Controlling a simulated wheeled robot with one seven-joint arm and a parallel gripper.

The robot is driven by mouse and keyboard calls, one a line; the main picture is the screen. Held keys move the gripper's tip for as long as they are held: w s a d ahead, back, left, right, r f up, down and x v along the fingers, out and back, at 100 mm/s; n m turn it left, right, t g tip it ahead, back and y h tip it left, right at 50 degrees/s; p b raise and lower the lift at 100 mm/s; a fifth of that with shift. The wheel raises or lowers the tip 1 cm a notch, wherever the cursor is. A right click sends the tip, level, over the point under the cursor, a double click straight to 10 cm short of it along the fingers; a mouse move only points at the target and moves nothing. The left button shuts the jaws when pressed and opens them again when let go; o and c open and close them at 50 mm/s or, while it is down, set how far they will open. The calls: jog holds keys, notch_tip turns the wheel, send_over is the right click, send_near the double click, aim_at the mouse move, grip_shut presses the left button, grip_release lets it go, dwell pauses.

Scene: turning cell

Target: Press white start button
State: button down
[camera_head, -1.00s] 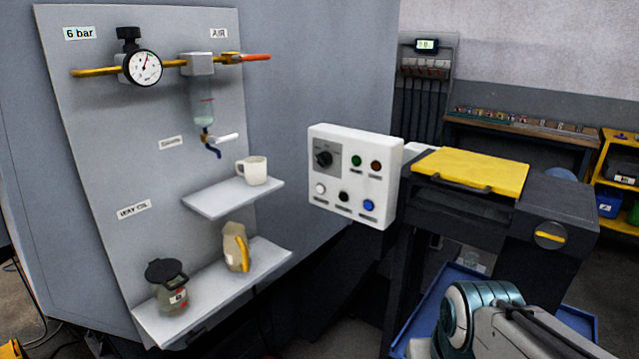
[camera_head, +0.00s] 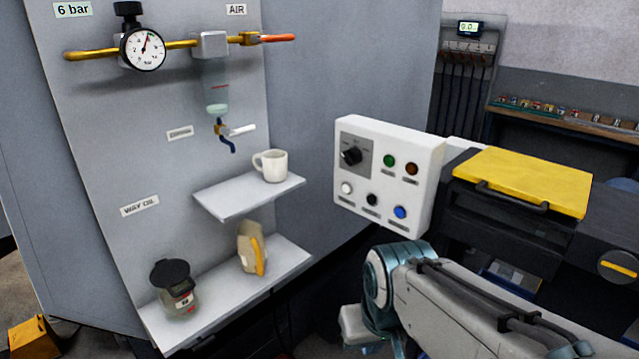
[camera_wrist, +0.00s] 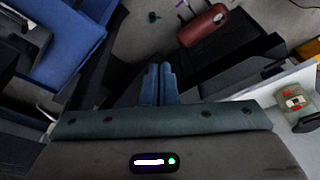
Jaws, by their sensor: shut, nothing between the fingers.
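The white start button (camera_head: 347,188) is at the lower left of the white control box (camera_head: 425,185) in the head view. A black button (camera_head: 372,200) and a blue button (camera_head: 400,212) are to its right, and a black rotary knob (camera_head: 351,155) is above. My gripper (camera_wrist: 158,84) shows in the wrist view with its two fingers together and nothing between them. In the head view my arm is below the control box, and the fingertips cannot be made out. The wrist view does not show the button, and the gripper is apart from the box.
A yellow-topped dark unit (camera_head: 525,180) stands to the right. A red cylinder (camera_wrist: 203,25) lies on the floor in the wrist view.

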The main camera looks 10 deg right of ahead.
jog(key=n+t+h+p, duration=0.4)
jog(key=t+p, duration=0.2)
jog(key=t, duration=1.2)
send_near(346, 189)
jog(key=w+a+r, duration=0.1)
jog(key=a+r, duration=0.1)
jog(key=a, duration=0.6)
jog(key=shift+a, duration=0.15)
jog(key=shift+w+d+b, duration=0.15)
jog(key=shift+w+d, duration=0.75)
jog(key=shift+d, duration=0.3)
jog(key=shift+w+d+b, duration=0.15)
jog(key=shift+w+d, duration=0.75)
jog(key=shift+d, duration=0.25)
jog(key=shift+w+d+b, duration=0.15)
jog(key=shift+w+d, duration=0.7)
jog(key=shift+d, duration=0.35)
